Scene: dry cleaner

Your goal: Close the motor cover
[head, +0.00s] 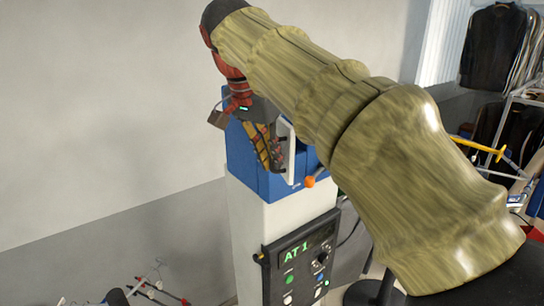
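A blue housing (270,184) stands on top of a white pillar. A white upright panel (290,158), seen nearly edge-on, stands out at its front and looks like the motor cover, swung open. Yellow and dark parts (262,146) show beside it. An orange knob (309,181) sits low at the housing's right. My gripper (277,146) is right at the panel, at the end of my arm's red wrist. Its fingers are small and dark against the housing, so I cannot tell their opening or whether they touch the panel. My arm hides the housing's right side.
A control box (301,262) reading "AT 1" is on the white pillar (246,236). Garments (492,48) and a shelf are at the right. Hangers (156,288) lie at the lower left. Open space lies left of the pillar.

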